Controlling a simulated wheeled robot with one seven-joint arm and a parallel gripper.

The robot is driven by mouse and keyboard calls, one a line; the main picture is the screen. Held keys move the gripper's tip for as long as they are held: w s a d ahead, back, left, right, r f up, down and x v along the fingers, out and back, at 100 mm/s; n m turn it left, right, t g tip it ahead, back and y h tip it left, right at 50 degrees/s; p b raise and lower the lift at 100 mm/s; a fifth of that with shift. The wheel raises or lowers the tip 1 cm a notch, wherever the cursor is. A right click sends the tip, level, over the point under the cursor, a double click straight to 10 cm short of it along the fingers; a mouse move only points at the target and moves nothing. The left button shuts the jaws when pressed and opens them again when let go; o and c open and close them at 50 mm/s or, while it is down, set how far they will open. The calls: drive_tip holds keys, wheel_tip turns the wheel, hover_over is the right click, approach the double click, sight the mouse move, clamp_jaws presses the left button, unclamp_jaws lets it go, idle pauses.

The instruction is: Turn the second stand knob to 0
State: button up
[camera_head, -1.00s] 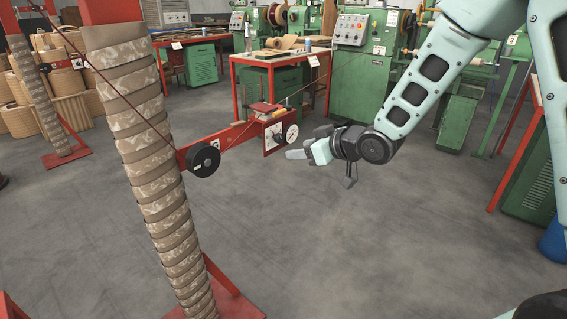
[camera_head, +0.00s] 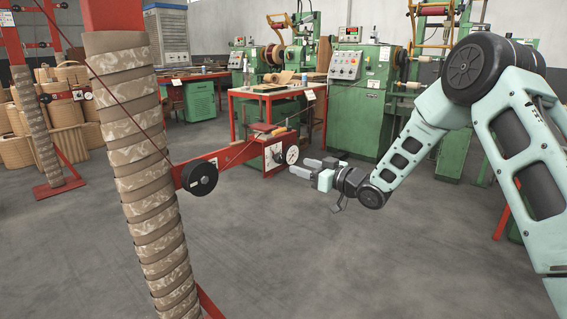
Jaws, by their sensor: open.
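The near stand has a column wrapped in brown paper (camera_head: 150,190) and a red arm (camera_head: 228,156) reaching right. On this arm are a black wheel (camera_head: 199,179) and, at its end, a red-and-white box with a round white dial knob (camera_head: 292,154). The marks on the dial are too small to read. My gripper (camera_head: 297,167) is open, its fingers pointing left just below and right of this dial; I cannot tell whether they touch it. A farther stand (camera_head: 38,130) at the left has a similar small white dial (camera_head: 88,96). No label shows which stand is second.
A red-framed worktable (camera_head: 270,92) and green machines (camera_head: 360,95) stand behind the near stand's arm. Brown paper rolls (camera_head: 20,150) are at the far left. The grey floor (camera_head: 330,260) in front is clear.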

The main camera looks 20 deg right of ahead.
sight(282, 160)
drive_tip(key=x, duration=0.8)
drive_tip(key=shift+w, duration=0.1)
drive_tip(key=shift+b, duration=0.3)
drive_tip(key=c, duration=0.9)
